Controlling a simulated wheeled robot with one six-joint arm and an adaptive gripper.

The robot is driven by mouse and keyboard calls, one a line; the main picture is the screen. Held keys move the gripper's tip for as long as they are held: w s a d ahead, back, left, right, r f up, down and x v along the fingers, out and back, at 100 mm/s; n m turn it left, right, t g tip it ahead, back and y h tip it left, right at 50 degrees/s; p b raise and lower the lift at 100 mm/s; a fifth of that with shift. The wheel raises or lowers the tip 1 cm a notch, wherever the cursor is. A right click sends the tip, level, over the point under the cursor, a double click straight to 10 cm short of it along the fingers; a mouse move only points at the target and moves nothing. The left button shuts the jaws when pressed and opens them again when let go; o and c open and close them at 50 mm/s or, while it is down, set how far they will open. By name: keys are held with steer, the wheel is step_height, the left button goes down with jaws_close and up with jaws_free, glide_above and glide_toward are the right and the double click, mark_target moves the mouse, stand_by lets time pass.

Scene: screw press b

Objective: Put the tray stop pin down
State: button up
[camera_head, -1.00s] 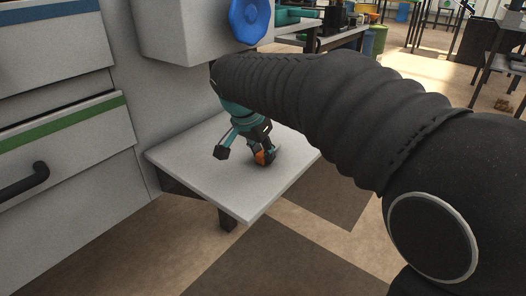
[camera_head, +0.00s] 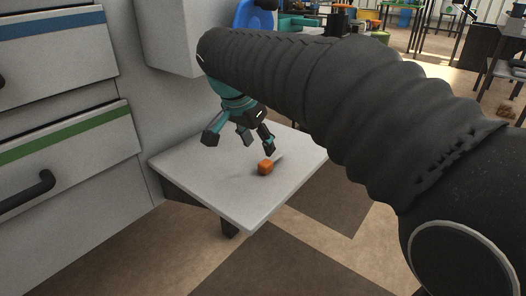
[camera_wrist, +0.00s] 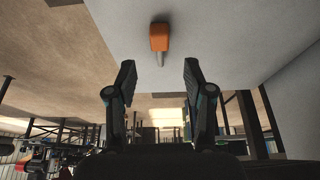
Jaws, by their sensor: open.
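The tray stop pin (camera_head: 265,167) has an orange block-like head and lies on a light grey shelf (camera_head: 222,187) that juts from the cabinet wall. In the wrist view the pin (camera_wrist: 159,38) shows its orange head and a short metal shank pointing toward my gripper. My gripper (camera_head: 240,143) is open and empty above the shelf, a little above and to the left of the pin in the head view. In the wrist view my gripper's fingers (camera_wrist: 160,80) are spread wide, and the pin lies beyond their tips, apart from both.
A drawer front with a green stripe (camera_head: 70,138) and dark handle stands left of the shelf. A grey housing (camera_head: 172,35) and a blue wheel (camera_head: 252,14) are above it. The shelf around the pin is clear. Tables and bins stand in the background.

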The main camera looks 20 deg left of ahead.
steer(key=shift+p+v, duration=0.3)
steer(key=shift+v, duration=2.1)
steer(key=s+d+f+n+y, duration=0.1)
steer(key=s+d, duration=0.1)
steer(key=d, duration=0.8)
steer(key=s+d+f+n, duration=0.1)
steer(key=s+d, duration=0.2)
steer(key=d, duration=0.7)
steer(key=s+d+f+n+t, duration=0.1)
steer(key=s+d+f+n, duration=0.1)
steer(key=s+d+f, duration=0.9)
steer(key=shift+s+d+f+t+y, duration=0.3)
steer(key=shift+s+d, duration=0.5)
steer(key=shift+d, duration=0.35)
steer(key=shift+r, duration=0.1)
